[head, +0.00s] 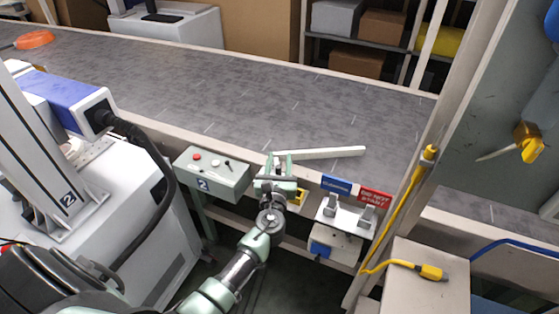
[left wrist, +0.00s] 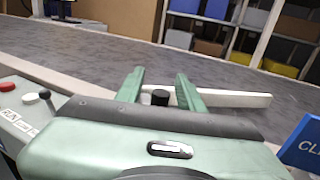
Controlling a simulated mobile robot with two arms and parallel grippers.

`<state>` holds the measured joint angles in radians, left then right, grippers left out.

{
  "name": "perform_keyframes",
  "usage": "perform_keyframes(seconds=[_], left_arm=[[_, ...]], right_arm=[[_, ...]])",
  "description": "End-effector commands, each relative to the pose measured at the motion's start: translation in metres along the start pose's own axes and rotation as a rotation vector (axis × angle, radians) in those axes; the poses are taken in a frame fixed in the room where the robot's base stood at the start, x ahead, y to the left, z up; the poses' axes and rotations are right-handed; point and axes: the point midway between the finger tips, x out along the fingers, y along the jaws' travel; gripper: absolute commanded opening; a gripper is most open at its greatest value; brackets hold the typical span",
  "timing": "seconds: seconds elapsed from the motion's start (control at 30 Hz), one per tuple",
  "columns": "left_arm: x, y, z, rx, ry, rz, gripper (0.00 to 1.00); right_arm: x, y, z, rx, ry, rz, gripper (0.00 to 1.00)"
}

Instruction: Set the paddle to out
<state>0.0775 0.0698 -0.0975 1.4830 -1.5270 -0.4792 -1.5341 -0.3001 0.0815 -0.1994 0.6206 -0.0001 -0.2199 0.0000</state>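The paddle (head: 330,153) is a long pale bar at the near edge of the conveyor, reaching to the right over the grey belt. In the left wrist view the paddle (left wrist: 235,99) runs to the right behind the fingers, and a black knob (left wrist: 160,97) shows near its left end. My left gripper (head: 278,157) is at that left end in the head view. In the left wrist view its two green fingers (left wrist: 160,73) are apart, with the knob showing in the gap and no visible contact. My right gripper is not in view.
A control box (head: 212,176) with a red button and small levers is left of my left gripper. Blue and red signs (head: 375,198) stand on a bracket to its right. A post with a yellow cable (head: 407,190) is farther right. The belt (head: 230,95) beyond is mostly clear.

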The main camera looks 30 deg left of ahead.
Motion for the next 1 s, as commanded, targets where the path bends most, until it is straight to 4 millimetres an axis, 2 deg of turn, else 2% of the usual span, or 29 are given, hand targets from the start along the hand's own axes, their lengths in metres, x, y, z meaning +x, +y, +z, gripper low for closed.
perform_keyframes(seconds=[0.1, 0.13, 0.27, 1.0], left_arm=[[-0.0001, 0.0001, 0.0000, 0.000, 0.000, 0.000, 0.38], [-0.0001, 0.0001, 0.0000, 0.000, 0.000, 0.000, 0.35], [-0.0003, 0.0000, 0.0000, 0.000, 0.000, 0.000, 0.00], [-0.0006, -0.0002, -0.0002, -0.001, 0.000, -0.001, 0.00]], right_arm=[[0.0001, -0.0042, -0.0013, 0.002, 0.002, -0.005, 0.36], [0.0001, -0.0051, -0.0015, 0.003, 0.002, -0.006, 0.36], [0.0001, -0.0063, -0.0018, 0.003, 0.003, -0.007, 0.36], [0.0001, 0.0006, 0.0000, -0.001, 0.000, 0.001, 0.36]])
